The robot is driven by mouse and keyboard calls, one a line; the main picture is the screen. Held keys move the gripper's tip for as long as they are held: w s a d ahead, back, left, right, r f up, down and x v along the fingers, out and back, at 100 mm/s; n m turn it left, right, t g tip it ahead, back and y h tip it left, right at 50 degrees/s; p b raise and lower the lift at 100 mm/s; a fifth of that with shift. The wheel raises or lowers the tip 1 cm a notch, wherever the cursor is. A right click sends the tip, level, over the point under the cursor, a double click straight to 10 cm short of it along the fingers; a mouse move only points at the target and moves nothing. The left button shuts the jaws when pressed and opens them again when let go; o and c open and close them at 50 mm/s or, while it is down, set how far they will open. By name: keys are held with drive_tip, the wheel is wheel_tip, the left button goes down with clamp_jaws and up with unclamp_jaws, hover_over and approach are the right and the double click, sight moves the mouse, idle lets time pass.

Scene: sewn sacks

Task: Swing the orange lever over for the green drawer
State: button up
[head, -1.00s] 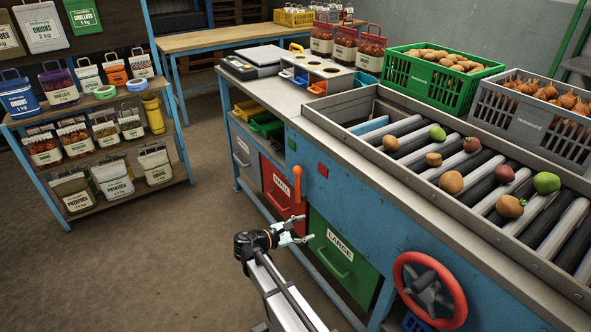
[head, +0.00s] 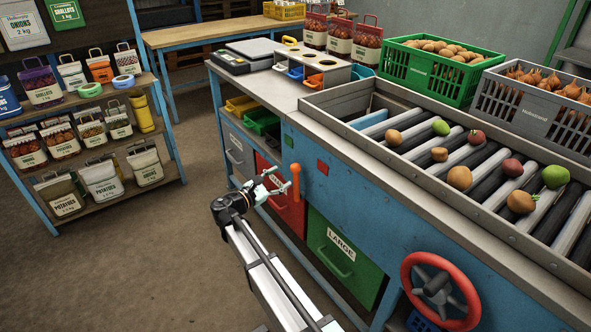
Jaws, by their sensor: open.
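The orange lever (head: 296,182) is upright on the front of the blue sorting bench, at the upper edge of the red drawer (head: 290,214). The green drawer (head: 330,262), labelled LARGE, is to the lower right of the lever and looks shut. My gripper (head: 283,188) is open, with its fingers pointing right towards the lever and just left of it in the picture. I cannot tell whether a finger touches the lever. My gripper covers part of the red drawer and its label.
A red handwheel (head: 441,290) sticks out at the bench's lower right. Fruit and vegetables lie on the rollers (head: 470,190) above. A green crate (head: 428,75) and a grey crate (head: 535,115) stand behind them. The floor (head: 160,270) left of the bench is clear, up to a shelf of sacks.

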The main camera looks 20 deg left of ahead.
sight(296, 168)
drive_tip(key=x, duration=0.8)
drive_tip(key=shift+w+f, duration=0.1)
clamp_jaws()
drive_tip(key=shift+d, duration=0.1)
